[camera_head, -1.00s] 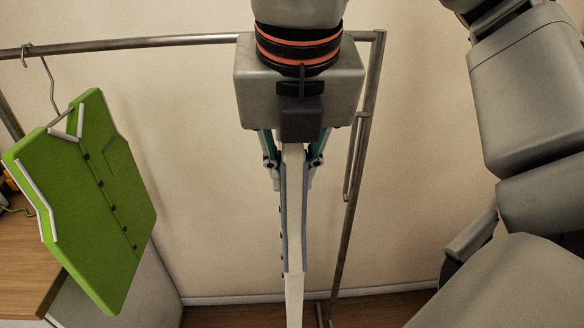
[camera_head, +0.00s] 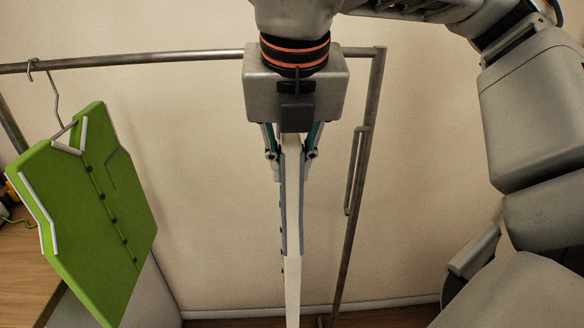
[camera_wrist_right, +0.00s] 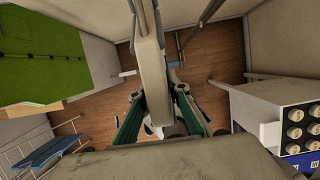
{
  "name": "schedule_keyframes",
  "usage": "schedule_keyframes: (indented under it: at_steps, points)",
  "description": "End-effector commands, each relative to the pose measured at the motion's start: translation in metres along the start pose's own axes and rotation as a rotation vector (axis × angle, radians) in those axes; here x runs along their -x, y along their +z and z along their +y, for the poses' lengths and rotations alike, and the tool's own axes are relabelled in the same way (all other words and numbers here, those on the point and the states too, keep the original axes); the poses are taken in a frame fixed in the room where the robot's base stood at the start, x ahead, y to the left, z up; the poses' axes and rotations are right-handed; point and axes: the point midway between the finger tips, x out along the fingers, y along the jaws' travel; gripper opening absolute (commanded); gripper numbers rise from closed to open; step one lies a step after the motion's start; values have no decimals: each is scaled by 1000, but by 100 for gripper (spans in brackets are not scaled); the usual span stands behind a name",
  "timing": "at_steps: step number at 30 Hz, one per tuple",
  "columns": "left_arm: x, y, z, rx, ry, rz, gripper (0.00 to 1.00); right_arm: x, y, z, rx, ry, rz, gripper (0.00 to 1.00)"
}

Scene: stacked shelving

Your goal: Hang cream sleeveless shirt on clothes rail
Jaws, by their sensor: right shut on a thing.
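The cream sleeveless shirt (camera_head: 292,285) hangs below my right gripper (camera_head: 291,155) and shows nearly edge-on as a narrow pale strip with grey trim. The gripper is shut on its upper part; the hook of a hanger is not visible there. The wrist view shows the shirt (camera_wrist_right: 152,65) between the two fingers (camera_wrist_right: 158,112). The clothes rail (camera_head: 150,58) runs across the top of the head view, passing behind the gripper body. Whether the shirt touches the rail cannot be told. My left gripper is out of view.
A green sleeveless shirt (camera_head: 95,220) hangs on a hanger (camera_head: 56,95) at the rail's left part. The bar between it and my gripper is bare. The rail's right post (camera_head: 367,150) stands right of my gripper. A wooden top (camera_head: 25,265) is at lower left.

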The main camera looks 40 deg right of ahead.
Motion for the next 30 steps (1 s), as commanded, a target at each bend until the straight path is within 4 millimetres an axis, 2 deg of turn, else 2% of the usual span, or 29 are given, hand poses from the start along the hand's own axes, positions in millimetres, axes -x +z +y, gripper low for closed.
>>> schedule_keyframes:
  at_steps: [23, 30]
  points:
    - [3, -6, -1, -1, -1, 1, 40, -15, 48, 0, -3, 1, -1, 0]
    - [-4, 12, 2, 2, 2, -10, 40, -34, 40, 0, 0, 0, 0, 0]
